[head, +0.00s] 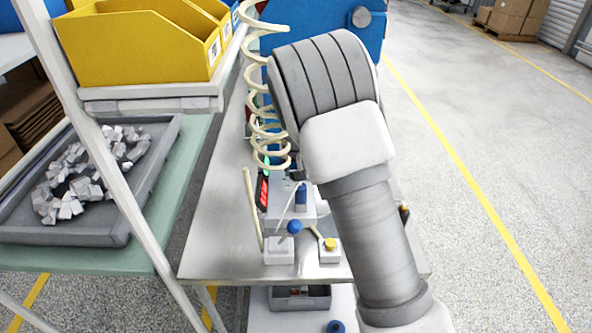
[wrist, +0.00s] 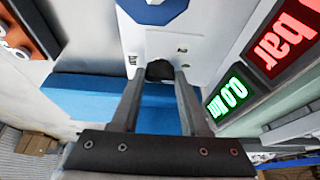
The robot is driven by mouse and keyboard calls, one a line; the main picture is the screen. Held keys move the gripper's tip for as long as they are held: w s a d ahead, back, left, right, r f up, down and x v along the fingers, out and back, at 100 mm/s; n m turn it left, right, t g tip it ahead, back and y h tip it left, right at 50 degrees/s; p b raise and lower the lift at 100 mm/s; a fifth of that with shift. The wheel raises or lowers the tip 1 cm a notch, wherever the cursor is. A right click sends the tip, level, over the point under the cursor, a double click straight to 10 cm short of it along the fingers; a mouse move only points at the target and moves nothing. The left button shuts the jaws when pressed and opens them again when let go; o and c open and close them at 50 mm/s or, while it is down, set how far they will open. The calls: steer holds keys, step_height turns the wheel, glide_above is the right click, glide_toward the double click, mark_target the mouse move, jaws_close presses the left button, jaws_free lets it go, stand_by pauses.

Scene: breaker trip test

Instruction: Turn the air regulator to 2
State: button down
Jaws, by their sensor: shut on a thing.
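In the wrist view my gripper (wrist: 158,76) reaches toward a pale panel (wrist: 200,30) with small dark markings. Its two fingers stand on either side of a dark round knob (wrist: 160,70), which looks like the air regulator's knob, and are shut on it. The markings around the knob are too small to read, so its setting cannot be told. In the head view my arm hides the gripper and the knob.
A green display (wrist: 228,98) sits near the red one. On the metal bench (head: 225,225), a coiled pale hose (head: 262,125), a blue ball-topped lever (head: 295,227) and a yellow button (head: 331,244) stand near my arm. At left are yellow bins (head: 130,50) and a grey tray (head: 100,235) of pieces.

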steer(key=shift+f+n+b, duration=0.15)
steer(key=shift+n+b, duration=0.25)
steer(key=shift+b, duration=0.15)
steer(key=shift+d+n+y+b, duration=0.15)
steer(key=shift+n+y+b, duration=0.25)
steer(key=shift+n+b, duration=0.3)
steer(key=shift+n+y+b, duration=0.3)
steer(key=shift+n+b, duration=0.3)
steer(key=shift+b, duration=0.2)
steer(key=shift+d+n+g+y+b, duration=0.1)
steer(key=shift+n+g+y+b, duration=0.25)
steer(key=shift+n+b, duration=0.6)
steer(key=shift+n+g+y, duration=0.35)
steer(key=shift+n+y, duration=0.2)
steer(key=shift+n, duration=1.2)
steer(key=shift+w, duration=0.1)
steer(key=shift+c, duration=2)
jaws_free()
